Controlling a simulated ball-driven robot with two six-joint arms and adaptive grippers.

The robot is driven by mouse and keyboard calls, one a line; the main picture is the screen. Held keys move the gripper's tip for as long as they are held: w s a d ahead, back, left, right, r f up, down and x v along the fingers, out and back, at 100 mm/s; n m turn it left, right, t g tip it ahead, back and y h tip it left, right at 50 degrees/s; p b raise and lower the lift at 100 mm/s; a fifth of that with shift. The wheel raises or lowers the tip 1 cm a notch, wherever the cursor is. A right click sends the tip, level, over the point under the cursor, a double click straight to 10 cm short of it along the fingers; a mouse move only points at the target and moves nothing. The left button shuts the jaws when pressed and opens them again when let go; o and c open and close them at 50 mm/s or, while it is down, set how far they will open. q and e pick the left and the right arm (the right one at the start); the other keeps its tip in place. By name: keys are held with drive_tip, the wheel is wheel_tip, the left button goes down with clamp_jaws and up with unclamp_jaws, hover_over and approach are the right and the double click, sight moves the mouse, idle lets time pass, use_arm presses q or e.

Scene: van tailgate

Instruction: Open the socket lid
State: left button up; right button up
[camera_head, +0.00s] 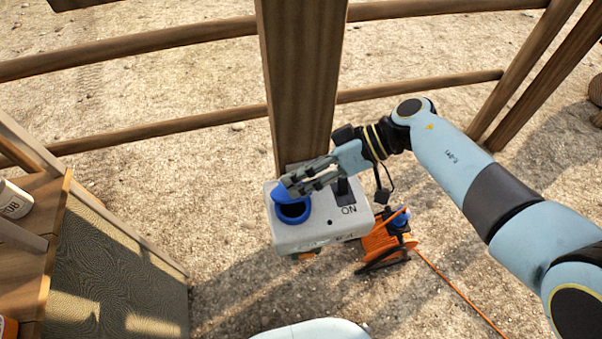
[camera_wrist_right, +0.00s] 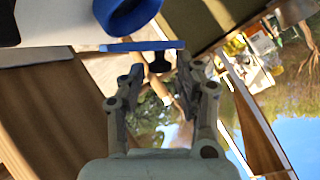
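The grey socket box (camera_head: 335,225) is fixed to the wooden post. Its blue round socket (camera_head: 293,221) shows a dark opening, and the blue lid (camera_head: 281,193) stands raised at its upper left side. In the right wrist view, the blue socket ring (camera_wrist_right: 128,14) is at the top and the lid (camera_wrist_right: 130,46) shows nearly edge-on as a thin strip. My right gripper (camera_head: 291,186) is at the lid. In the wrist view its fingers (camera_wrist_right: 160,68) are apart, with the lid's edge just past the tips; contact is unclear. My left gripper is not in view.
The wooden post (camera_head: 300,90) rises behind the box, with fence rails to both sides. A black switch (camera_head: 345,190) sits on the box beside my gripper. An orange cable reel (camera_head: 385,245) stands below right. A wooden cabinet (camera_head: 50,215) is at the left.

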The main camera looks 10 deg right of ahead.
drive_tip(key=shift+o, duration=0.9)
drive_tip(key=v, duration=1.2)
